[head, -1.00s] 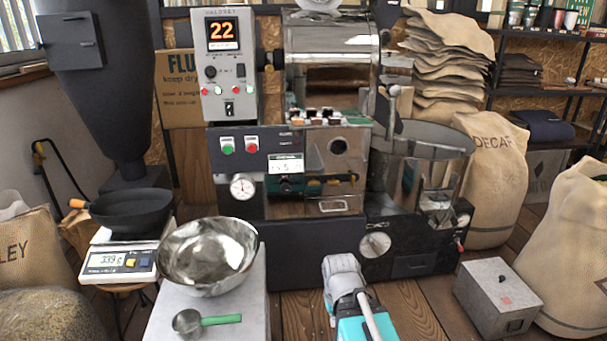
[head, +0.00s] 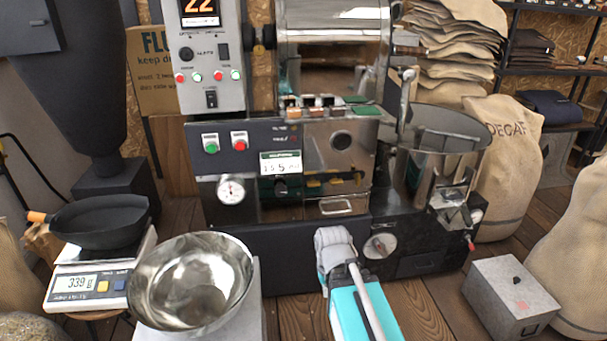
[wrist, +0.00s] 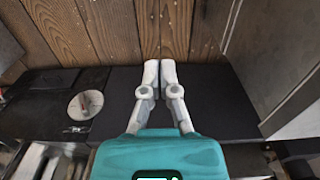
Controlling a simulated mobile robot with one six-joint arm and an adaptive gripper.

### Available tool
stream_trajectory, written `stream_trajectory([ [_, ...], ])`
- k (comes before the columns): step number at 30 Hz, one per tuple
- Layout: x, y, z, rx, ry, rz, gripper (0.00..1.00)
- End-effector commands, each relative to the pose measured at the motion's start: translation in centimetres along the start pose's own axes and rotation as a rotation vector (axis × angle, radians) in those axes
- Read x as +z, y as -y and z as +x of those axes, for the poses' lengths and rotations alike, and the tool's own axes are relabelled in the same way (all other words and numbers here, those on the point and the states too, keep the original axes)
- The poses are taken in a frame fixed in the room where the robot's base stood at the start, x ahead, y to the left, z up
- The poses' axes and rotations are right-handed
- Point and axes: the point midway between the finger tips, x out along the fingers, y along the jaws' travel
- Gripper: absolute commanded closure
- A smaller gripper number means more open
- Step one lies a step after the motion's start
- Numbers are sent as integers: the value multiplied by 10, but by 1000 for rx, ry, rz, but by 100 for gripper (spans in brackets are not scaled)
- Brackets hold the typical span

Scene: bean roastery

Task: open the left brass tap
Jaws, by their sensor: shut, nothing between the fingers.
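The roaster's front (head: 284,210) faces me in the head view. A small brass tap (head: 314,183) shows low on its panel, left of another brass fitting (head: 357,178). They are small and dark, so I cannot tell how their handles stand. My gripper (head: 332,236) is below and in front of the panel, apart from the taps. In the wrist view my gripper (wrist: 160,68) has its pale fingers together with nothing between them. The taps cannot be made out in the wrist view.
A steel bowl (head: 190,283) and a scale (head: 88,285) with a black pan (head: 98,222) stand at the left. A cooling drum (head: 435,150) is right of the panel. A grey box (head: 510,297) and sacks (head: 506,150) are at the right. Wooden floor lies between.

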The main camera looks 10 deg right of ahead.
Motion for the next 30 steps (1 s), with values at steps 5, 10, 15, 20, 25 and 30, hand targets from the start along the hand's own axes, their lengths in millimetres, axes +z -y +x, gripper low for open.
stream_trajectory([
  [5,0,0,0,0,0,0,100],
  [10,0,0,0,0,0,0,100],
  [15,0,0,0,0,0,0,100],
  [20,-1,0,-1,0,-3,0,100],
  [25,-11,0,-10,0,-28,0,100],
  [30,-34,-6,-30,1,-89,5,100],
])
